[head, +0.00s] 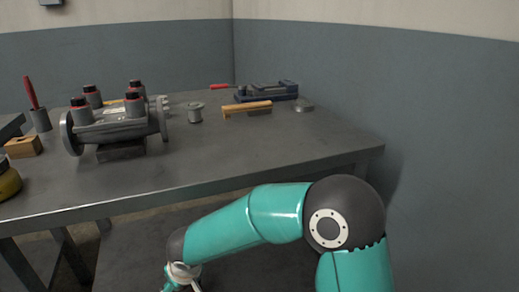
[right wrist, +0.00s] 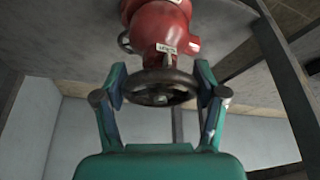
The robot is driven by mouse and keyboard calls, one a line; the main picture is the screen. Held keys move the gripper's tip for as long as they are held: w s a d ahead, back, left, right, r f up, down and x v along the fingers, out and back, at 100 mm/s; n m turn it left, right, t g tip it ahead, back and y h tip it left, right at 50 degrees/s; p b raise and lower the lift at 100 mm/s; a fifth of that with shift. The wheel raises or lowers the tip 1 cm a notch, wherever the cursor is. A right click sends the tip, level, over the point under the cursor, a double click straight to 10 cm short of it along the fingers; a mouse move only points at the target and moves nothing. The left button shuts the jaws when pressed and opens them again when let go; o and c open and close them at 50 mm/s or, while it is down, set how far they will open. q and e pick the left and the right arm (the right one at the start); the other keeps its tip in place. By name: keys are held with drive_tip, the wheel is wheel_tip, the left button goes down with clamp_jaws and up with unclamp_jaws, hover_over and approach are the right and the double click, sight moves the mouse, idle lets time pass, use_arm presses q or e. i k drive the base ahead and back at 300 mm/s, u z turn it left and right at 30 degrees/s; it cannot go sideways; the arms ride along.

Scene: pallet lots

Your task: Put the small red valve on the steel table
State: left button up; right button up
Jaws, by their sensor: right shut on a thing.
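The small red valve (right wrist: 160,28) shows at the top of the right wrist view, with a dark handwheel (right wrist: 158,97) and a small white label. My right gripper (right wrist: 160,88) is shut on it, with one finger at each side of the handwheel. The valve's far end is cut off by the top of the picture. The steel table (head: 250,155) stands across the head view. My right arm bends down in front of its near edge, and its wrist leaves the head view at the bottom, so the valve is hidden there. My left gripper is not in view.
On the table, a flanged grey pump body (head: 118,128) stands left, beside a wooden block (head: 22,146). A grey spool (head: 195,113), a wooden-backed brush (head: 247,108) and a blue vise (head: 267,91) are farther back. The table's front right is bare.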

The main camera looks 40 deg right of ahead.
sight(278, 138)
drive_tip(key=u, duration=0.25)
drive_tip(key=k, duration=0.85)
drive_tip(key=z, duration=0.55)
